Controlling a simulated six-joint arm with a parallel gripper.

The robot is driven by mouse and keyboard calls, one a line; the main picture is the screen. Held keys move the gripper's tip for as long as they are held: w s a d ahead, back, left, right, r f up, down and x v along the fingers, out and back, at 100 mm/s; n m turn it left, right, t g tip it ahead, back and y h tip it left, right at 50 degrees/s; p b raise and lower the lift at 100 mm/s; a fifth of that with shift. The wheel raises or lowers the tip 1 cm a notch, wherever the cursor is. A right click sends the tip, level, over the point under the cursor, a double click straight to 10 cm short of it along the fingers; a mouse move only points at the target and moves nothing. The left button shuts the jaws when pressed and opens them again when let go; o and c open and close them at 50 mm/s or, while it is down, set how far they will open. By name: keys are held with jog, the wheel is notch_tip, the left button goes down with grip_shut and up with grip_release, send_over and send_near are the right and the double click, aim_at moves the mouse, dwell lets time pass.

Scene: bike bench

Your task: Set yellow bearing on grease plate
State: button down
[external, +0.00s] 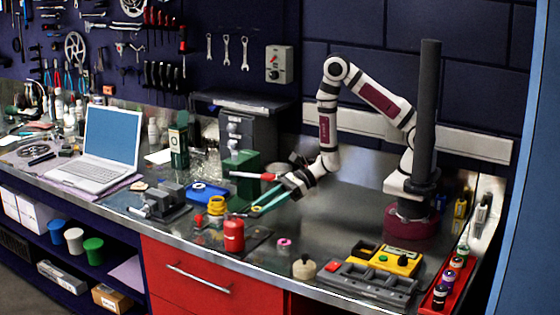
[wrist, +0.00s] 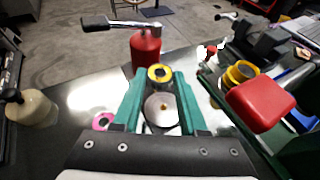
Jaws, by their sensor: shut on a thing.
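My gripper (wrist: 159,76) has two green fingers closed on the yellow bearing (wrist: 160,72), a yellow ring with a dark centre held at the fingertips. In the external view my gripper (external: 257,209) reaches left over the bench, and the bearing looks small at its tips. A round grey plate (wrist: 154,101) with a small orange spot shows between the fingers in the wrist view, below the bearing; it looks like the grease plate. The fingers hide its sides. The bearing appears above the bench, but its exact height is hard to tell.
A red bottle (external: 234,236) with a dark lever stands just beyond the fingertips. A yellow stacked piece (external: 216,206) and a red-ended handle (external: 250,175) are close by. A pink ring (external: 284,244) and a beige pot (external: 304,268) sit nearer the bench's front edge.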

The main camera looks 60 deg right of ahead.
aim_at(266, 230)
jog(key=shift+w+d+r, duration=0.2)
jog(key=shift+w+d, duration=0.1)
jog(key=shift+d, duration=0.15)
jog(key=shift+d+f+m, duration=0.15)
jog(key=shift+m, duration=0.15)
jog(key=shift+f, duration=2.7)
jog(key=shift+f, duration=0.5)
jog(key=c, duration=0.7)
grip_release()
jog(key=shift+c, duration=0.2)
jog(key=shift+v, duration=5.5)
jog(key=shift+s+f, duration=0.1)
jog(key=shift+s, duration=0.1)
